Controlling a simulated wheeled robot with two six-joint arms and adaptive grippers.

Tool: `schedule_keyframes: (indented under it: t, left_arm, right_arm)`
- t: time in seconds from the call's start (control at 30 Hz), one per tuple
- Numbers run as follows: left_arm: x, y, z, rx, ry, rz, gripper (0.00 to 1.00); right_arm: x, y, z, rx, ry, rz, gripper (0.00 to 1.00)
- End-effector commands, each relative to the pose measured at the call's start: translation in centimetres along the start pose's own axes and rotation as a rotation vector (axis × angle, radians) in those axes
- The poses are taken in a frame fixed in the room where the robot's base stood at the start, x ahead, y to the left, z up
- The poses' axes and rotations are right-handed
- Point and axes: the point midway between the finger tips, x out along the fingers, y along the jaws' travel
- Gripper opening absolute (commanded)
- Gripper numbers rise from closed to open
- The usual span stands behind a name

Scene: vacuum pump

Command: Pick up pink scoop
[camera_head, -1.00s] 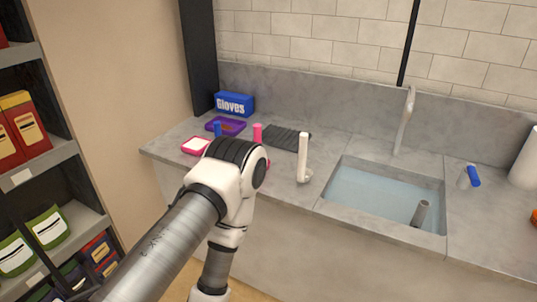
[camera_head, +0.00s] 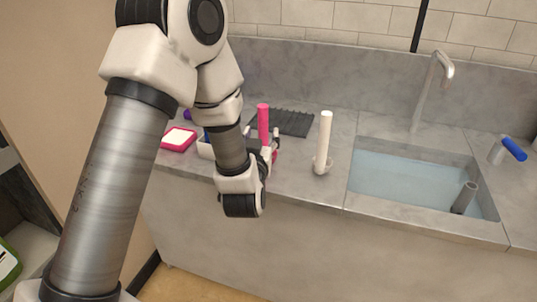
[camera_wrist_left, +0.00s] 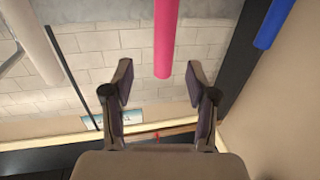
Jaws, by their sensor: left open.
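The pink scoop's upright handle (camera_head: 263,124) stands on the counter behind my left arm; its lower part is hidden in the head view. My left gripper (camera_head: 272,152) is low at the handle, partly hidden by its own wrist. In the left wrist view, my gripper (camera_wrist_left: 159,74) is open, and the pink handle (camera_wrist_left: 165,38) shows at top centre, its end in line with the gap between the fingers. I cannot tell whether a finger touches it. My right gripper is not in view.
A white-handled scoop (camera_head: 325,143) stands to the right on the counter, near the sink (camera_head: 420,180). A pink-rimmed tray (camera_head: 178,139) lies to the left and a dark ribbed mat (camera_head: 282,122) behind. A blue handle (camera_wrist_left: 273,24) shows in the wrist view.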

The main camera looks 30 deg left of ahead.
Motion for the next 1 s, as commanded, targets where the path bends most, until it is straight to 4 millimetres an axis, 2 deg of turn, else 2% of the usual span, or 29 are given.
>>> schedule_keyframes:
  t: [0.4, 0.5, 0.67, 0.77, 0.83, 1.0]
  left_arm:
    - [6.5, -0.1, 0.0, -0.001, -0.003, -0.002, 0.58]
    - [7.2, -0.1, 0.1, 0.0, -0.003, -0.001, 0.58]
    - [7.2, -0.1, 0.1, 0.001, -0.004, -0.001, 0.58]
    - [7.2, -0.1, 0.1, 0.001, -0.004, -0.001, 0.26]
    - [7.2, -0.1, 0.1, 0.001, -0.004, -0.001, 0.01]
    - [7.2, -0.1, 0.1, 0.0, -0.003, 0.0, 0.0]
  right_arm:
    - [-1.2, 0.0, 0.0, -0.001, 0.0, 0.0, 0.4]
    - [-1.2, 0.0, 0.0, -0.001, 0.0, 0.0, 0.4]
    - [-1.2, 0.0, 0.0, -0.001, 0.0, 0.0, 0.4]
    - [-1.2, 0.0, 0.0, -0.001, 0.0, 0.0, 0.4]
    - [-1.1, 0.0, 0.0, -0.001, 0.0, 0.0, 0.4]
    - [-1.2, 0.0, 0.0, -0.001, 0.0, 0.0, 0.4]
